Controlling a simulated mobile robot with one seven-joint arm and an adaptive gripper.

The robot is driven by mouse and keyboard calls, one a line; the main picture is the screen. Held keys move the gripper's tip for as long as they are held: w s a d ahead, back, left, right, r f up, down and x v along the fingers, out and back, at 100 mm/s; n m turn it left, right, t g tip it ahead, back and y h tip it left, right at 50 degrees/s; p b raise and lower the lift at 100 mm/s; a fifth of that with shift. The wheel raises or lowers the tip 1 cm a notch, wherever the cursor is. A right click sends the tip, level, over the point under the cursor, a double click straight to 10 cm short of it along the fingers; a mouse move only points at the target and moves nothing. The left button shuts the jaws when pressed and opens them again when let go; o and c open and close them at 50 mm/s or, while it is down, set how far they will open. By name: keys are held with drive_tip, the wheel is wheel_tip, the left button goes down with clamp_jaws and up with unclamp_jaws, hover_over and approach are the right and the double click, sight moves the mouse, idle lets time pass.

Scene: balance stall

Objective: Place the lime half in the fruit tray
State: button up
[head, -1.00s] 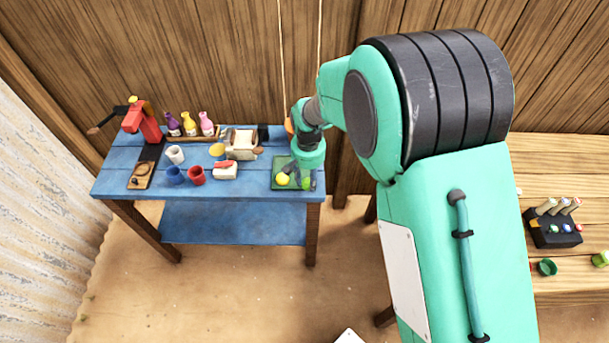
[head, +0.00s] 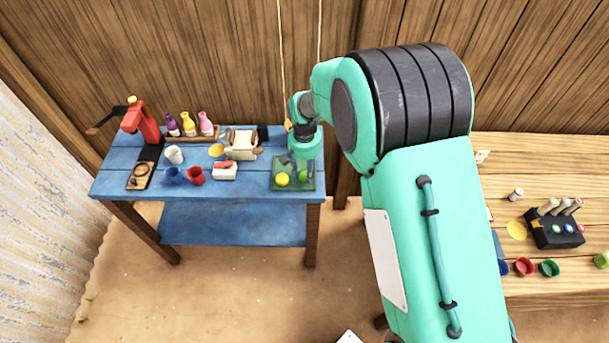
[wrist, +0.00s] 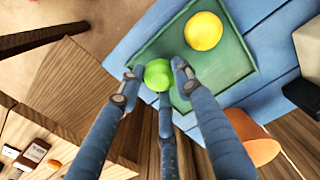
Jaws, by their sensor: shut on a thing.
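The lime half (wrist: 158,75) is a bright green round piece held between the blue-grey fingertips of my gripper (wrist: 155,82). The lime also shows in the head view (head: 303,176), partly behind the fingers. The fruit tray (head: 277,186) is a green square tray at the right end of the blue table. It also shows in the wrist view (wrist: 232,62). A yellow fruit (wrist: 203,31) lies in the tray, beside the lime in the picture. My gripper is shut on the lime over the tray. I cannot tell whether the lime touches the tray floor.
An orange object (wrist: 262,150) is close to a finger in the wrist view. On the blue table (head: 240,190) are a white cup (head: 174,155), a red cup (head: 196,175), bottles (head: 189,125) and a red press (head: 140,122). A wooden table (head: 500,175) stands right.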

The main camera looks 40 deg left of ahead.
sight(304, 173)
drive_tip(key=shift+f, duration=1.05)
drive_tip(key=shift+f, duration=0.15)
drive_tip(key=o, duration=0.9)
drive_tip(key=shift+o, duration=0.2)
wheel_tip(304, 173, up, 12)
drive_tip(key=p, duration=0.1)
drive_tip(key=shift+r+p, duration=0.2)
drive_tip(key=shift+p, duration=0.15)
